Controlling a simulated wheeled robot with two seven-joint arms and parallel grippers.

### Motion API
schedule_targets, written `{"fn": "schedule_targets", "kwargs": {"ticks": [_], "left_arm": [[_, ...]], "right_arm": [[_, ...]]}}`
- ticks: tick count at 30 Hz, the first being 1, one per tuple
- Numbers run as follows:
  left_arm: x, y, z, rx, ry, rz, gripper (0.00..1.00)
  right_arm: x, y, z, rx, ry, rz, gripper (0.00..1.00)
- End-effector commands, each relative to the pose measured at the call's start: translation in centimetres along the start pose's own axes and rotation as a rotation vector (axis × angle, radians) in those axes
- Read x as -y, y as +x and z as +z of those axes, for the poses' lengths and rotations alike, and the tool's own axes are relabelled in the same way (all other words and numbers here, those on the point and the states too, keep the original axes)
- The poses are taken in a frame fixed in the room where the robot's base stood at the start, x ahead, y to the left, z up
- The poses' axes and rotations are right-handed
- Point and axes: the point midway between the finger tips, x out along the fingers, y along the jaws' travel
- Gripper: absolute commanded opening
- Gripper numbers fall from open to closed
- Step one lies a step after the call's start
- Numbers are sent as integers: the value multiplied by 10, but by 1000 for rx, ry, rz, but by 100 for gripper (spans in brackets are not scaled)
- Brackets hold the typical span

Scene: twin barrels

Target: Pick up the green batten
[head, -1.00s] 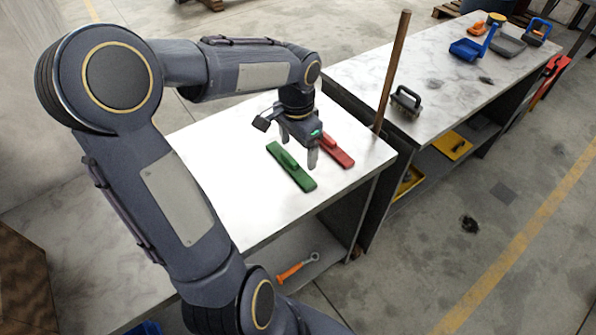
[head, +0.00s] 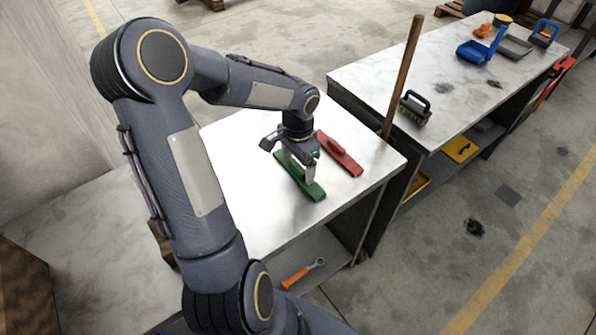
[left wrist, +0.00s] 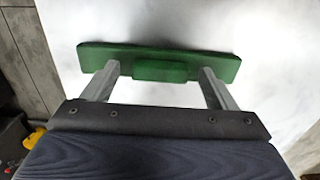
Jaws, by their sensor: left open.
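The green batten (head: 313,190) lies flat on the near worktop, a long bar with a raised grip block in its middle. In the left wrist view the batten (left wrist: 220,62) runs across the picture, with its grip block (left wrist: 160,71) centred between the fingers. My left gripper (head: 299,176) is open just above the batten and hides part of it in the head view. In the left wrist view the fingers of the gripper (left wrist: 160,76) stand apart, one on each side of the block. I cannot tell if they touch the batten. My right gripper is not in view.
A red batten (head: 340,155) lies beside the green one on the same worktop (head: 255,215). A wooden pole (head: 402,75) stands at the worktop's right corner. A brush (head: 415,107) and blue tools sit on the farther bench (head: 375,77). An orange tool (head: 297,277) lies on the shelf below.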

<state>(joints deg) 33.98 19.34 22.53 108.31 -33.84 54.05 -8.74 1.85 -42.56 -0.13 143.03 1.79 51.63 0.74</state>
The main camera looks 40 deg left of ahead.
Motion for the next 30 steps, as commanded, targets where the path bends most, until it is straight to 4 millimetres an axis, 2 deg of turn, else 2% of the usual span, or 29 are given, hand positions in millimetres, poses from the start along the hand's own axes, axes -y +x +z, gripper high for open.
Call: {"fn": "schedule_targets", "kwargs": {"ticks": [1,9,12,23,28,30], "left_arm": [[0,0,0,0,0,0,76],[0,0,0,0,0,0,41],[0,0,0,0,0,0,31],[0,-8,0,0,0,-1,31],[1,-31,-1,-4,-2,-3,31],[-8,-42,1,-5,3,-4,31]], "right_arm": [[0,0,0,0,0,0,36],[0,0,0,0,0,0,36],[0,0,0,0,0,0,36],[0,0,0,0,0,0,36],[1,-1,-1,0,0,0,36],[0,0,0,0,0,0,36]]}}
